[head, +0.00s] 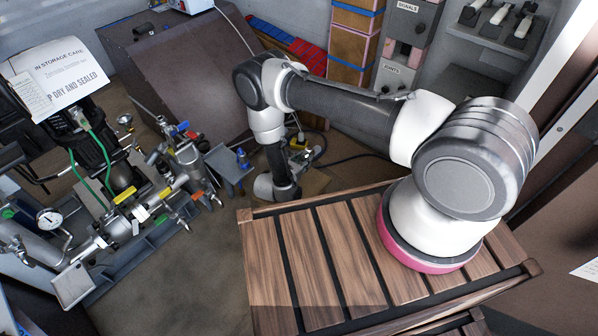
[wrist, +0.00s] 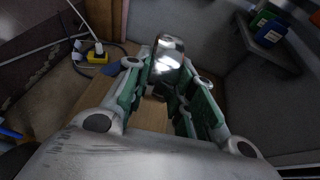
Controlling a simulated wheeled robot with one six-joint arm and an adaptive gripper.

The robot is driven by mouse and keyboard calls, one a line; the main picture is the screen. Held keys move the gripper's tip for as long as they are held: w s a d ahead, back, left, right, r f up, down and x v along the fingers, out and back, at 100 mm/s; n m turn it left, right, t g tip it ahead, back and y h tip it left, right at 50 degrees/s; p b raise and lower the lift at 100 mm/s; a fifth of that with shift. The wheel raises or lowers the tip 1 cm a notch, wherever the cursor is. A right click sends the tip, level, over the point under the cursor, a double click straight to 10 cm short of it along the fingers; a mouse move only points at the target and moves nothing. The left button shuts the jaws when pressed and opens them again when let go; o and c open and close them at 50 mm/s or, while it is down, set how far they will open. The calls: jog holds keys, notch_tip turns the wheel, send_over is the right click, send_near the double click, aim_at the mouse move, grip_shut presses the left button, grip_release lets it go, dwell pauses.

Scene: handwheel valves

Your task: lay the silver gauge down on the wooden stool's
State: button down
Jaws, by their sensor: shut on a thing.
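The silver gauge (wrist: 168,50) is a shiny, rounded metal piece between my fingertips in the wrist view. My gripper (wrist: 168,74) is shut on it. A brown wooden surface, which looks like the stool's top (head: 314,183), shows just right of my gripper in the head view. It also lies below the fingers in the wrist view (wrist: 92,98). My gripper hides part of it, and I cannot tell whether the gauge touches it.
A pipe assembly with valves and a white-faced dial (head: 48,218) stands at left. A yellow plug block (wrist: 97,57) and dark cable lie beyond the wooden surface. A dark brown panel (head: 190,85) stands behind.

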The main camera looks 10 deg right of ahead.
jog(key=s+a+f+n+t, duration=0.1)
jog(key=s+a+f+n+t+y, duration=0.1)
jog(key=f, duration=0.1)
jog(key=shift+a+f, duration=0.2)
jog(key=shift+a, duration=0.05)
jog(key=shift+s, duration=0.1)
jog(key=shift+f, duration=5.45)
jog(key=c, duration=1.1)
grip_release()
jog(key=shift+o, duration=0.2)
